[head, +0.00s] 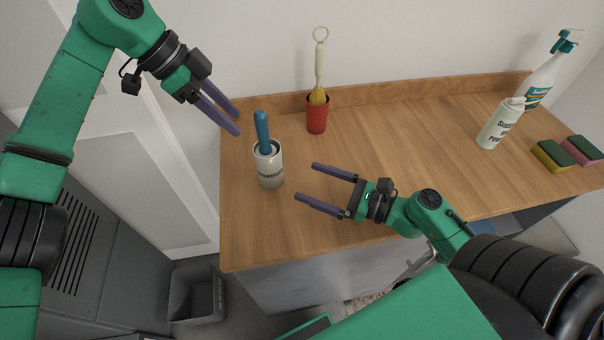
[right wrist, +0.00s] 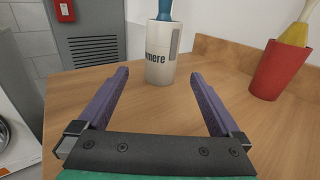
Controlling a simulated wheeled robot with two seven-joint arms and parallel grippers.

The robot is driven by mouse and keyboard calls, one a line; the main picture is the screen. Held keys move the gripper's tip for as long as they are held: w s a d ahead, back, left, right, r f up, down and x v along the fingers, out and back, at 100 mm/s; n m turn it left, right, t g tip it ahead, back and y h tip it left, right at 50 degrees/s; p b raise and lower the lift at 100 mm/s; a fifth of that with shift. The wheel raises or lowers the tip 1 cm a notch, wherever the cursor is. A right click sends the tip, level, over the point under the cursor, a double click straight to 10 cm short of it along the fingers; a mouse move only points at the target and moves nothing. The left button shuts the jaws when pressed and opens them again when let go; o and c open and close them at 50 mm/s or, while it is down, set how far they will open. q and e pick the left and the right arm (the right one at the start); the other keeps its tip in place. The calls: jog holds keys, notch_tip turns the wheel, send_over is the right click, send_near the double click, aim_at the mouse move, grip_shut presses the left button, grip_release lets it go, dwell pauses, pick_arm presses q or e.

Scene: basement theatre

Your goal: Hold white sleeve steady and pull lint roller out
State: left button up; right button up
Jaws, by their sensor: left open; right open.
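The white sleeve (head: 269,170) stands upright near the left end of the wooden counter, with dark lettering on its side. The lint roller's blue handle (head: 262,131) sticks up out of its top. In the right wrist view the sleeve (right wrist: 160,58) stands ahead, beyond the fingertips, with the blue handle (right wrist: 165,9) above it. My right gripper (head: 308,182) is open and empty, to the right of the sleeve and apart from it, its fingers pointing at it. My left gripper (head: 238,122) is open and empty, above and to the left of the blue handle.
A red cup (head: 317,117) holding a brush (head: 319,66) stands behind the sleeve. A white bottle (head: 497,126), a spray bottle (head: 541,83) and sponges (head: 554,155) are at the right. The middle of the counter (head: 420,135) is clear. A grey bin (head: 196,297) is on the floor.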

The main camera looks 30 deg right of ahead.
aim_at(260, 162)
jog(key=x, duration=1.3)
jog(key=shift+w+d, duration=0.15)
jog(key=shift+w, duration=0.1)
jog(key=shift+w+a, duration=0.45)
jog(key=shift+a, duration=0.05)
jog(key=c, duration=1.3)
